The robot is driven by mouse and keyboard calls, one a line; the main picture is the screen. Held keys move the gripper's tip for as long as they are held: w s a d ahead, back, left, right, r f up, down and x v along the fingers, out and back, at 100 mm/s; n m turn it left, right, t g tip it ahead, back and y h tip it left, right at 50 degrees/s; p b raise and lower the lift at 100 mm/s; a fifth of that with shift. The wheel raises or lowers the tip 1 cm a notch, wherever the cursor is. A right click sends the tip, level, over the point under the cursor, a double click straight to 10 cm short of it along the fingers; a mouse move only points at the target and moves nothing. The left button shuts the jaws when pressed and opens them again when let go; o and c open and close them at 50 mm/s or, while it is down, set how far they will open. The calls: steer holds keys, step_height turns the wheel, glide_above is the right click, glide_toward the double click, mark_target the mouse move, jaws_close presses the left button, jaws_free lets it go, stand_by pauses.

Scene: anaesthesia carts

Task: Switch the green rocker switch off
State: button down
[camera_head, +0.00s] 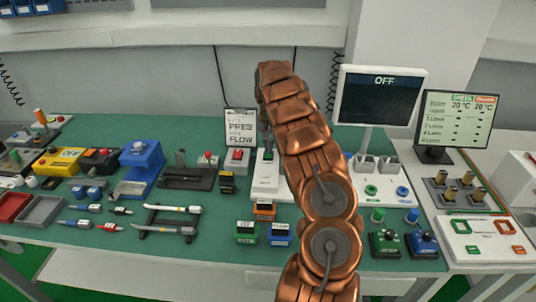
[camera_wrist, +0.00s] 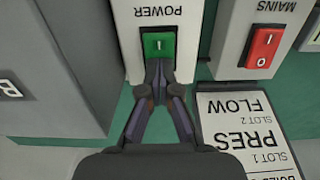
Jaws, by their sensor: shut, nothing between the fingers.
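The green rocker switch (camera_wrist: 158,45) sits on a white box marked POWER (camera_wrist: 130,12) in the wrist view, with a white mark on its face. My gripper (camera_wrist: 159,72) is shut and empty. Its fingertips are right at the near edge of the switch in the picture; I cannot tell whether they touch it.
A red rocker switch (camera_wrist: 263,47) on a box marked MAINS is close by on the right in the wrist view. A screen (camera_head: 381,98) reads OFF. Many small devices crowd the green bench.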

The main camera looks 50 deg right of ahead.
steer(key=shift+r+p, duration=0.45)
steer(key=shift+r, duration=2.95)
